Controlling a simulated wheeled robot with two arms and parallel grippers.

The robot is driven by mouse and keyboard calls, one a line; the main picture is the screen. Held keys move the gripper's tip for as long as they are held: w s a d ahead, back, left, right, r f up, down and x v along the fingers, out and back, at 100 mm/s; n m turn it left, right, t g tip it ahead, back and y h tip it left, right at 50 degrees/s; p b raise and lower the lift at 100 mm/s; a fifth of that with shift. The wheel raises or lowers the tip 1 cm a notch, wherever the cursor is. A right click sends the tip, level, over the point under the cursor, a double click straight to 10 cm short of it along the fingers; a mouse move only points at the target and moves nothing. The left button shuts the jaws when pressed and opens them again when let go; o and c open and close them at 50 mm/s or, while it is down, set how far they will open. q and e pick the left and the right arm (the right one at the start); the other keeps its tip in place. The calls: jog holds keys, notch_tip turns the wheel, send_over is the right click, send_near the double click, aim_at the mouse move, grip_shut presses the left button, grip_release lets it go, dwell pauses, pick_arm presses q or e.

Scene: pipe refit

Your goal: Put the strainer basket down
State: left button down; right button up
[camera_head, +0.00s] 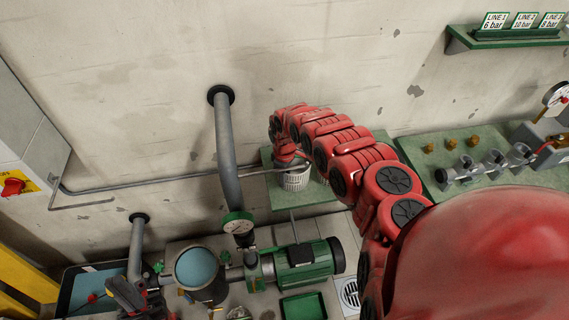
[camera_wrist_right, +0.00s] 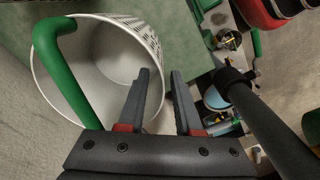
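The strainer basket (camera_head: 295,181) is white and perforated.
Below are a green pump motor (camera_head: 309,265), an open round housing (camera_head: 200,270) and a green tray (camera_head: 303,306). Another green bench (camera_head: 430,185) with valves stands right.

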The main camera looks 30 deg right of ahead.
notch_tip(320, 180, up, 8)
jog(key=shift+a+b, duration=0.1)
jog(key=shift+b, duration=0.5)
jog(key=shift+o, duration=1.1)
jog(key=shift+s+r, duration=0.1)
jog(key=shift+r, duration=0.05)
jog(key=shift+o, duration=0.3)
jog(key=shift+w+a+n, duration=0.3)
jog(key=shift+a+n, duration=0.05)
jog(key=shift+n, duration=0.15)
notch_tip(320, 180, up, 12)
jog(key=n+t+y+p, duration=0.2)
jog(key=n+t+p, duration=0.2)
jog(key=p, duration=0.1)
send_over(298, 156)
jog(key=s+a, duration=0.1)
jog(key=s, duration=0.1)
jog(key=s+d+m, duration=0.1)
jog(key=s+d, duration=0.3)
jog(key=shift+m+y, duration=0.3)
jog(key=shift+y, duration=0.1)
jog(key=b+x, duration=0.5)
jog(key=x, duration=0.7)
jog(key=shift+w, duration=0.1)
jog(key=p+x, duration=0.1)
jog(key=x, duration=0.3)
jog(key=shift+d, duration=0.15)
jog(key=shift+w+f, duration=0.2)
jog(key=shift+f, duration=0.05)
